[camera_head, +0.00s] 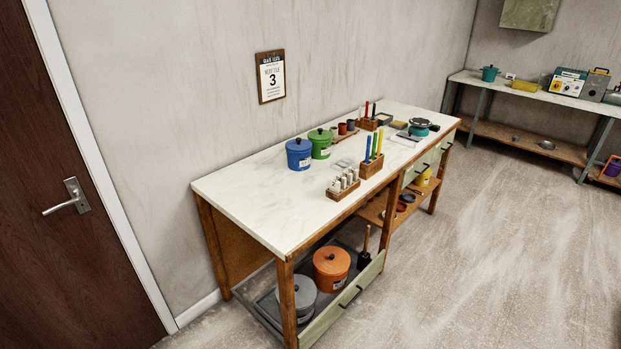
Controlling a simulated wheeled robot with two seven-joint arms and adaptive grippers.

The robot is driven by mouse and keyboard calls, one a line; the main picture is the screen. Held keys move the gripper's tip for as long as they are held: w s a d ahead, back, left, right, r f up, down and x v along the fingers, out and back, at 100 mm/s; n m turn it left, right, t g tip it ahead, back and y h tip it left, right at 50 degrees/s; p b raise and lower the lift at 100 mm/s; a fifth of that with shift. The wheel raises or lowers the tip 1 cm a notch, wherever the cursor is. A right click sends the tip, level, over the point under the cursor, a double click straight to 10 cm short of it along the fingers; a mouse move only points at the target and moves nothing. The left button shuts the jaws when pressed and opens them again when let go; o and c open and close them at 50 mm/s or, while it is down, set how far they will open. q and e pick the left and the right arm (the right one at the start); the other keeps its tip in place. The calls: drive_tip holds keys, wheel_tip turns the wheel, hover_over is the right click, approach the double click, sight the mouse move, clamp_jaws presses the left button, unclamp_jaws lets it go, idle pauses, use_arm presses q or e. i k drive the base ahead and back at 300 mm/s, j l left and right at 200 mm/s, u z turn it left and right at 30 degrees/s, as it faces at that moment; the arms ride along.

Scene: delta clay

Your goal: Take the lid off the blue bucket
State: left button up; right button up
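The blue bucket (299,156) stands upright on the white-topped workbench (256,207), towards its back edge near the wall. Its blue lid (298,144) is on it, with a small dark knob on top. A green bucket (320,145) with its own lid and dark knob stands close to its right. Neither of my grippers shows in the head view.
Wooden holders with small bottles (343,185) and colored sticks (373,162) stand on the bench right of the buckets. The bench's left end is clear. Orange (331,266) and grey (298,296) buckets sit below. A door (75,200) is at left; open floor lies right.

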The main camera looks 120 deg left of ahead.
sight(298, 145)
drive_tip(key=u, duration=2.15)
drive_tip(key=i+u, duration=0.1)
drive_tip(key=u, duration=0.35)
drive_tip(key=i+u, duration=0.15)
drive_tip(key=u, duration=0.3)
drive_tip(key=i+l+u, duration=0.1)
drive_tip(key=u, duration=0.35)
drive_tip(key=i+l+u, duration=0.1)
drive_tip(key=u, duration=0.35)
drive_tip(key=i+l, duration=0.15)
drive_tip(key=l+u, duration=0.05)
drive_tip(key=l, duration=0.05)
